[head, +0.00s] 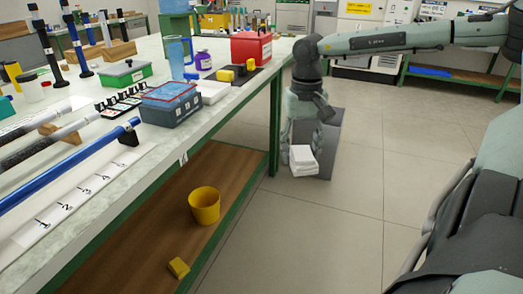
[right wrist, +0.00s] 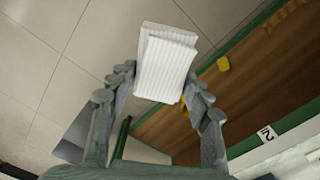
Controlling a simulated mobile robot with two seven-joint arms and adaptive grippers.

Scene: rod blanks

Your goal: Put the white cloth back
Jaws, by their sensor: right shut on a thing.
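The white cloth (head: 304,163) is a folded, ribbed stack. It hangs low beside the bench, in front of a grey box (head: 329,152) on the floor. My right gripper (head: 302,143) points down and is shut on the cloth. In the right wrist view the cloth (right wrist: 166,62) sits between the two fingers of that gripper (right wrist: 158,85), with floor and the bench's lower shelf beyond. Whether the cloth touches the box cannot be told. My left gripper is not in view.
The bench top (head: 221,101) holds rods, a blue-lidded box (head: 171,103), a red box (head: 251,47) and bottles. Its wooden lower shelf (head: 150,222) carries a yellow cup (head: 204,205) and a yellow block (head: 179,267). The tiled floor (head: 370,165) right of the bench is largely clear.

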